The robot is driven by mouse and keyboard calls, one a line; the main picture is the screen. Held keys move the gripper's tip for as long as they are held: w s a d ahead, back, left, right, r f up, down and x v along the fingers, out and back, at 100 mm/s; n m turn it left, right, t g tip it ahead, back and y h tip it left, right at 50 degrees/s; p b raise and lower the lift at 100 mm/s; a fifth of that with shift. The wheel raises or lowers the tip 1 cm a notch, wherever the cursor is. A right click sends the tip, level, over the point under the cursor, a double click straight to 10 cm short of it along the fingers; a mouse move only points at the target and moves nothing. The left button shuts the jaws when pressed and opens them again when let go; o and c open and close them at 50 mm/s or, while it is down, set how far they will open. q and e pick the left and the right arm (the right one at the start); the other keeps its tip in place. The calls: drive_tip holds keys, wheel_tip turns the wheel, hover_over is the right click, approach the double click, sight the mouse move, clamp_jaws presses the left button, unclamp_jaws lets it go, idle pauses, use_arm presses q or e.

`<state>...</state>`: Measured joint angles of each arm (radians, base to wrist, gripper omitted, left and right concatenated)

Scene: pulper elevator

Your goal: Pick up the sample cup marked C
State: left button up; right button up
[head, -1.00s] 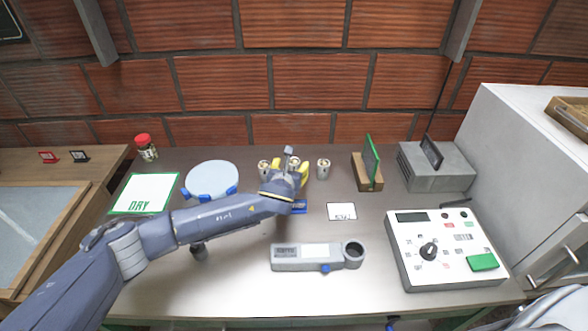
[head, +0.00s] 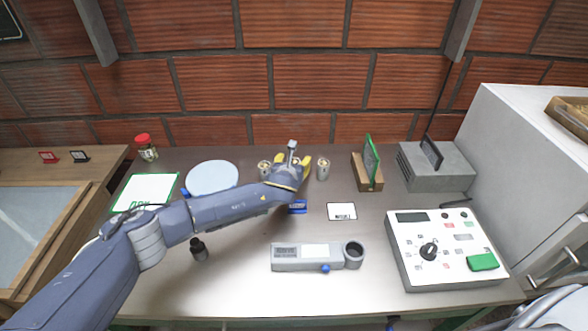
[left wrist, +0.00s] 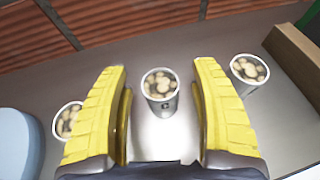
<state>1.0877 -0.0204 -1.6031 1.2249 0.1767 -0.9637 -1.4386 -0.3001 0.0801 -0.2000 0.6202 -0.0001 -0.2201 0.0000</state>
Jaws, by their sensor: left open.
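Three metal sample cups holding pale round beans stand in a row at the back of the bench. In the left wrist view the middle cup (left wrist: 160,92) bears a small dark mark that looks like a C. It stands upright between the yellow fingers of my open left gripper (left wrist: 162,68), with a gap on each side. In the head view my left gripper (head: 288,161) largely hides this cup. The left cup (left wrist: 68,120) is partly hidden by a finger. The right cup (left wrist: 249,73) stands clear. My right gripper is not in view.
A pale blue round pad (head: 211,178) lies left of the cups. A wooden block with a green panel (head: 367,172) stands to the right. A grey tool with a ring (head: 318,256), a dark bottle (head: 199,249) and a control box (head: 447,250) occupy the front.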

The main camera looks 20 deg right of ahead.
use_arm(q)
drive_tip(key=c, duration=1.3)
